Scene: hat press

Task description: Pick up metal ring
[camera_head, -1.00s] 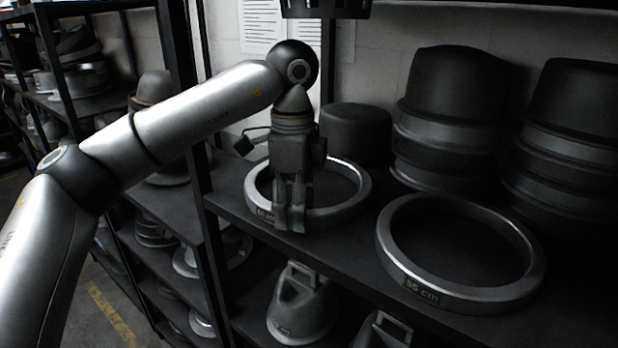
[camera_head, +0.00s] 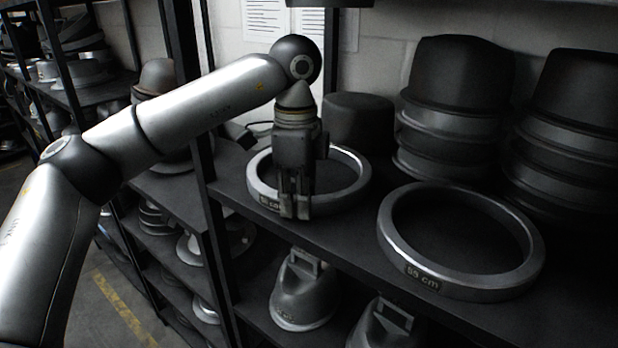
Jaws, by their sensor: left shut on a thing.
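Two metal rings lie flat on the dark shelf. The left metal ring (camera_head: 352,189) is labelled with a size in cm, partly covered by my gripper. My left gripper (camera_head: 295,208) points down at this ring's front rim and is shut on it, with the fingers at the rim. The ring appears to be still at shelf level; I cannot tell if there is a gap under it. The right metal ring (camera_head: 463,287), labelled 55 cm, lies apart from the gripper near the shelf's front edge. My right gripper is not in view.
Stacks of dark hat moulds (camera_head: 455,110) stand behind the rings, with a low dark block (camera_head: 358,122) behind the left ring. A black shelf post (camera_head: 180,90) rises close to my left arm. Metal moulds (camera_head: 303,290) sit on the shelf below.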

